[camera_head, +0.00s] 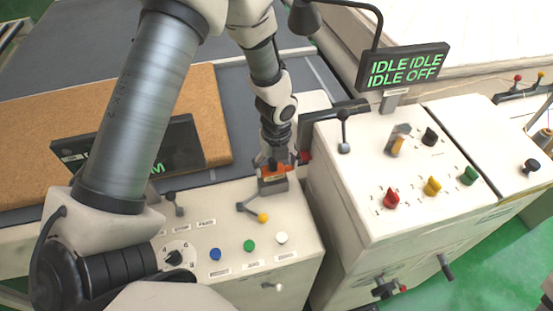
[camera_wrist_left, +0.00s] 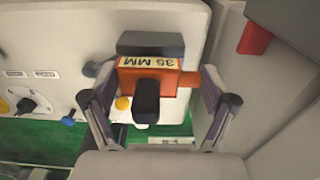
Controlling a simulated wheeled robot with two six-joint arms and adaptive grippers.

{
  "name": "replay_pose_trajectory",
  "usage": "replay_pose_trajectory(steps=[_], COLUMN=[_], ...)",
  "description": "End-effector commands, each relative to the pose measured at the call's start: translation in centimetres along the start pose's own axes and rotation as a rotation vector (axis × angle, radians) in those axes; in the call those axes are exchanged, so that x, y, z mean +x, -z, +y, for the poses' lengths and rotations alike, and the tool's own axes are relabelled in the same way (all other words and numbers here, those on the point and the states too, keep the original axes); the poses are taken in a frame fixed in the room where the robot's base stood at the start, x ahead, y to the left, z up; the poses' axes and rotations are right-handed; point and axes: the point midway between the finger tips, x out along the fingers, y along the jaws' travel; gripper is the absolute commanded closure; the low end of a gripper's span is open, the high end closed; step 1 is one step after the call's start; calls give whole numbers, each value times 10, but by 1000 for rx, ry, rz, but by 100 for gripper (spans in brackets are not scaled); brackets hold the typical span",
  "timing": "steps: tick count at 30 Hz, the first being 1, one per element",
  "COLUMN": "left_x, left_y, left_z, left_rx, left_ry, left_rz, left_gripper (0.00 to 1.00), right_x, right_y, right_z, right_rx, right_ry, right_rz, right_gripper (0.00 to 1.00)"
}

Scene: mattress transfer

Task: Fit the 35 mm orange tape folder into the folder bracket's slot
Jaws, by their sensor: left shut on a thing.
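The orange tape folder (camera_wrist_left: 180,78), labelled "35 MM", is between the two fingers of my left gripper (camera_wrist_left: 160,112) in the left wrist view. A dark block (camera_wrist_left: 147,100) sits on the folder's near side. In the head view the folder (camera_head: 271,171) is at the tip of my left gripper (camera_head: 274,162), low at the right back of the white control panel. A grey block, which looks like the folder bracket (camera_head: 273,186), is right below the folder; it also shows behind the folder in the left wrist view (camera_wrist_left: 151,43). Whether the folder is seated in the slot cannot be told. My right gripper is not in view.
A taller white cabinet (camera_head: 325,165) with a red part (camera_head: 304,157) stands close on the right. A display reading "IDLE" (camera_head: 403,68) stands behind it.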

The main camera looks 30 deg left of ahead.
Motion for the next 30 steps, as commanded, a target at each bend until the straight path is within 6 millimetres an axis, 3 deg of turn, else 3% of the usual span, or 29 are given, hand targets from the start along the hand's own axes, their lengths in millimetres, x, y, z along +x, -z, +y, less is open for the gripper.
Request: replay_pose_trajectory(steps=[25,26,27,30], left_x=[22,22,21,21], left_y=[0,0,0,0], left_z=[0,0,0,0], left_rx=[2,2,1,1], left_ry=[0,1,1,0], left_rz=[-1,-1,-1,-1], left_gripper=[62,12,0,0], right_x=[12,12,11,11], right_y=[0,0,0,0], right_z=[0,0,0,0], right_rx=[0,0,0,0], right_ry=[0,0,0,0], right_rz=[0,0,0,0], right_gripper=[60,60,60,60])
